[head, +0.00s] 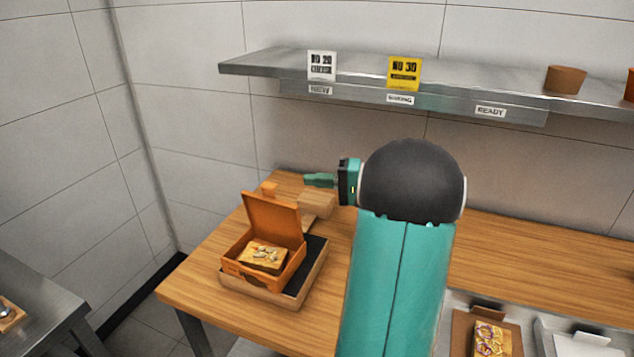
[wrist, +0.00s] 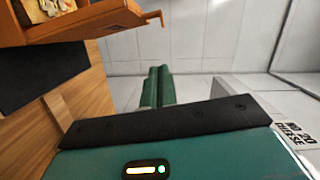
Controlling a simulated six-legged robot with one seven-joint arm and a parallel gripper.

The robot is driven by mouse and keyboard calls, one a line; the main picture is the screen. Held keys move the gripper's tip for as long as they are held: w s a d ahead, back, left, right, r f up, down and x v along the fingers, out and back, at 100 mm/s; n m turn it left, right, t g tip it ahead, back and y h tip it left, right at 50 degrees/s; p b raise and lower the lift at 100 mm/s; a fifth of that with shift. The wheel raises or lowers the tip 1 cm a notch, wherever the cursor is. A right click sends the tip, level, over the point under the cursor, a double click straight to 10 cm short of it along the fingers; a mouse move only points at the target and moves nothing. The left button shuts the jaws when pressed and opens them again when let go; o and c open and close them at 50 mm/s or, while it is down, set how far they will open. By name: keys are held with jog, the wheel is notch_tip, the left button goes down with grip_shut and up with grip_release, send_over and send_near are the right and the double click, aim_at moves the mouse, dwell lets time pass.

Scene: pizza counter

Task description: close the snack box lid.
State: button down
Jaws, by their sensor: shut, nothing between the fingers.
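The orange snack box (head: 262,268) stands open on the left part of the wooden counter, on a tray with a dark mat. Its lid (head: 273,217) is raised and leans a little back. A topped square snack (head: 263,254) lies inside. My gripper (head: 308,180) is shut and empty, pointing left, behind and slightly above the lid, apart from it. In the wrist view the shut green fingers (wrist: 158,86) show at the centre. The box lid (wrist: 95,20) crosses the top left there, with the snack (wrist: 35,8) at the corner.
A tan block-like box (head: 317,205) sits on the wooden counter (head: 215,250) behind the snack box. A metal shelf (head: 285,62) with order cards hangs above. Another open box with a topped snack (head: 489,339) is at the lower right. The counter's left front is clear.

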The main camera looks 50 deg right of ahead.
aim_at(275, 210)
jog(key=w+a+f, duration=0.1)
jog(key=w+a, duration=0.3)
jog(key=a, duration=0.3)
jog(key=shift+w, duration=0.25)
jog(key=shift+w+a, duration=0.15)
